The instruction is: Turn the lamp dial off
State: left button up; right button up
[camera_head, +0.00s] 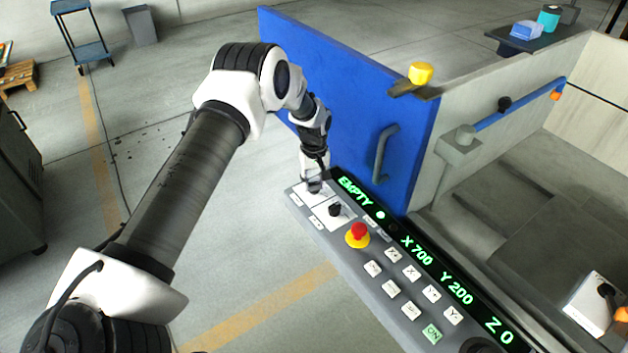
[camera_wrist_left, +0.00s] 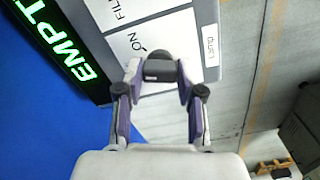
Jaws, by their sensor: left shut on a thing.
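The control panel (camera_head: 330,235) has white dial plates at its far left end. My left gripper (camera_head: 314,186) is over the end plate, pointing down. In the left wrist view its fingers (camera_wrist_left: 158,72) are shut on a dark knob, the lamp dial (camera_wrist_left: 160,68), mostly hidden between the fingertips. A small label reading LAMP (camera_wrist_left: 209,40) lies beside that plate, and part of the word ON shows on it. The dial's exact pointing is hidden. A second black dial (camera_head: 335,210) stands on the neighbouring plate. My right gripper is not in view.
A green display (camera_head: 420,255) runs along the panel, reading EMPTY, X 700, Y 200, Z 0. A red emergency button (camera_head: 358,232) and several white keys are nearby. A blue door (camera_head: 345,110) with a handle (camera_head: 383,153) rises close behind the gripper.

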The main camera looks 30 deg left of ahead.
aim_at(313, 183)
pick_arm(q)
jog(key=shift+s+f+n+p, duration=0.1)
jog(key=shift+n+p, duration=0.05)
jog(key=shift+n, duration=0.8)
jog(key=shift+f+n+p, duration=0.1)
jog(key=shift+n+p, duration=0.05)
jog(key=shift+n, duration=0.8)
jog(key=o, duration=1.1)
jog(key=shift+o, duration=0.2)
jog(key=shift+a+f, duration=0.1)
notch_tip(313, 183, up, 12)
jog(key=shift+w, duration=0.2)
